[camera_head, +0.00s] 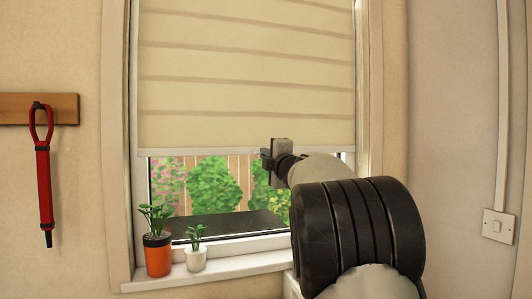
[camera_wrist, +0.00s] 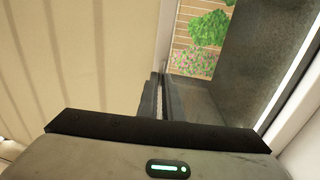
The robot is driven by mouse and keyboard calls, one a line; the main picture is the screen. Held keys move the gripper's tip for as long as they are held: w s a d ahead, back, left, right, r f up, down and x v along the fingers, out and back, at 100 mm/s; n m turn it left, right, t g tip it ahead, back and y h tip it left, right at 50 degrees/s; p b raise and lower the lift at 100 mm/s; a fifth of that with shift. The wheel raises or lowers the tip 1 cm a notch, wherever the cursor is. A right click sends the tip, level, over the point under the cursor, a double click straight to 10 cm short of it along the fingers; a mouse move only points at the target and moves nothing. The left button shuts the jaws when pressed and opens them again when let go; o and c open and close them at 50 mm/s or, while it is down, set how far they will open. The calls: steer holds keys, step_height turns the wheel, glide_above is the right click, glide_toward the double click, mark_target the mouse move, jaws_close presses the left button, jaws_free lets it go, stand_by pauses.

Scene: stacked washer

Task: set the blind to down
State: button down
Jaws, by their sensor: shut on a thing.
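The cream blind (camera_head: 245,75) hangs across the upper part of the window, with faint horizontal folds. Its pale bottom bar (camera_head: 205,151) sits above the lower pane, which is uncovered. My gripper (camera_head: 270,157) is at the bottom bar, right of its middle, and is shut on the blind's lower edge. In the wrist view the blind (camera_wrist: 75,60) fills the left side, and my gripper (camera_wrist: 162,92) meets its edge, fingers close together. The exact grip is partly hidden by the fingers.
An orange pot with a plant (camera_head: 158,255) and a small white pot (camera_head: 196,260) stand on the sill (camera_head: 225,271), left of my arm. A red strap (camera_head: 44,180) hangs on the left wall. A switch (camera_head: 498,226) is at right.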

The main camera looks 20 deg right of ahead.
step_height(320, 180, down, 7)
steer(key=b, duration=0.4)
steer(key=shift+w, duration=0.1)
steer(key=c, duration=1.9)
jaws_free()
steer(key=shift+r, duration=0.1)
steer(key=s, duration=0.5)
steer(key=s+f, duration=0.1)
steer(key=s, duration=0.5)
steer(key=s+f+b, duration=0.1)
steer(key=s, duration=0.5)
steer(key=shift+s+a+f, duration=0.1)
steer(key=shift+s, duration=0.15)
